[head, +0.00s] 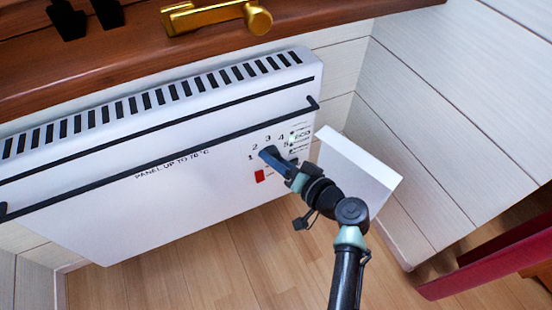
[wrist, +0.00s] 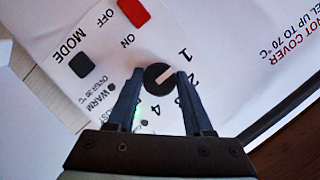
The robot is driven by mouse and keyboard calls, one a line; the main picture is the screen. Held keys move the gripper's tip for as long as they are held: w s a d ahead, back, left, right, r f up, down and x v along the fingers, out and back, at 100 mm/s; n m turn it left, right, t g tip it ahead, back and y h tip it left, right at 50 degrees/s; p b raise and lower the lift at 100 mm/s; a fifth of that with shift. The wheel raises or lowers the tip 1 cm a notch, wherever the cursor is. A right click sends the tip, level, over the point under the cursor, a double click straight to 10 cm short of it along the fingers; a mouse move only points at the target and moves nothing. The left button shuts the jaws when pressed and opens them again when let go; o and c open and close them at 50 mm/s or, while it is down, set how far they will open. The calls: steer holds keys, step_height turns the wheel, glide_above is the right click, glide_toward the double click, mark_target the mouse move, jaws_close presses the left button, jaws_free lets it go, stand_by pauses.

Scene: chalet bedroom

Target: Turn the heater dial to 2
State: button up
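The heater (head: 150,160) is a white wall panel with a slotted top and a black rail. Its dial (wrist: 159,77) is a round black knob with a white mark, which points toward the printed 1 in the wrist view. The printed 2 lies just beside it, close to the right finger. My gripper (wrist: 159,72) is open, with one dark finger on each side of the dial; I cannot tell whether either touches it. In the head view my gripper (head: 267,155) covers the dial, and the numbers 1 to 5 show around it.
A red switch (wrist: 133,12) marked ON and OFF and a black MODE button (wrist: 80,64) are near the dial. A wooden ledge (head: 130,55) with a gold object (head: 215,15) runs above the heater. A white panel (head: 360,170) stands right of my gripper.

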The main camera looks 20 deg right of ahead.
jaws_close()
steer(key=shift+f+m, duration=0.1)
steer(key=shift+m, duration=0.2)
steer(key=shift+d+f+m+t+y+b, duration=0.1)
steer(key=shift+m+t+y+b, duration=0.55)
steer(key=shift+m, duration=0.95)
steer(key=shift+m+t+y+b, duration=0.35)
steer(key=shift+m+y+b, duration=0.5)
steer(key=shift+m, duration=0.75)
steer(key=o, duration=0.8)
jaws_free()
steer(key=shift+c, duration=0.2)
